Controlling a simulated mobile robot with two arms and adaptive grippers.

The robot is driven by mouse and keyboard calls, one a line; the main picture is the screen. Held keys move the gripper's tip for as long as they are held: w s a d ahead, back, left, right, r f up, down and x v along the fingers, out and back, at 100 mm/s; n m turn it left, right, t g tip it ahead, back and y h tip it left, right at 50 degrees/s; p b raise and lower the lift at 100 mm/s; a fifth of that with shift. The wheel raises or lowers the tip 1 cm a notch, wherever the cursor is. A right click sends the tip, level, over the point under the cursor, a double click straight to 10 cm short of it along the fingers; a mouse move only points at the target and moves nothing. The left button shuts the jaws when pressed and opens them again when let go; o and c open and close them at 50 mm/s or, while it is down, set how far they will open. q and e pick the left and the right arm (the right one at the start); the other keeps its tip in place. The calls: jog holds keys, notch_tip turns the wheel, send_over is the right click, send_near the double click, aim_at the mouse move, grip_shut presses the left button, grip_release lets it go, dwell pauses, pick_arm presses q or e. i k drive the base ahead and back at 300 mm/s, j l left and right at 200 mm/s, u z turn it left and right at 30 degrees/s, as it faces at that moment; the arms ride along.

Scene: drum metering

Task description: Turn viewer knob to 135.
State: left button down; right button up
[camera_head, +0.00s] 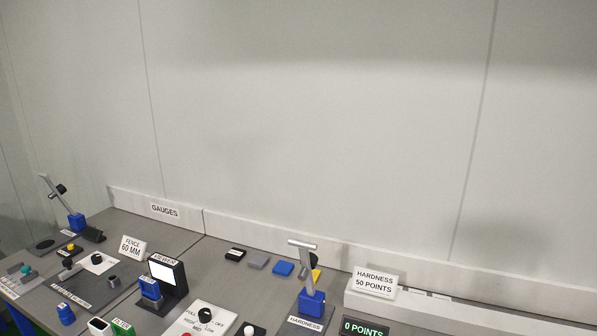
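The viewer (178,278) is a black upright frame with a bright white screen, standing on the bench left of centre. A label that seems to read VIEWER is on its top edge. A blue block (150,288) is at its front left. A black knob (205,315) sits on a white dial panel (222,318) just right of the viewer, with words such as FULL, OFF, HIGH and MED around it. Other small black knobs (97,258) are left of the viewer. I cannot tell which knob belongs to the viewer, and no 135 mark is readable. Neither gripper shows.
A silver-armed blue hardness stand (312,303) rises right of centre, with a HARDNESS 50 POINTS sign (375,283) and a 0 POINTS display (364,328). Another blue stand (76,222) is far left. A FENCE 60 MM sign (132,247) and several small blocks (258,260) stand on the grey bench.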

aim_at(204, 315)
jog(key=z, duration=2.05)
jog(key=u, duration=2.7)
jog(key=k+j+u, duration=0.1)
jog(key=j+u, duration=0.15)
jog(key=u, duration=0.2)
jog(key=k+j+u, duration=0.1)
jog(key=j+u, duration=0.15)
jog(key=u, duration=0.15)
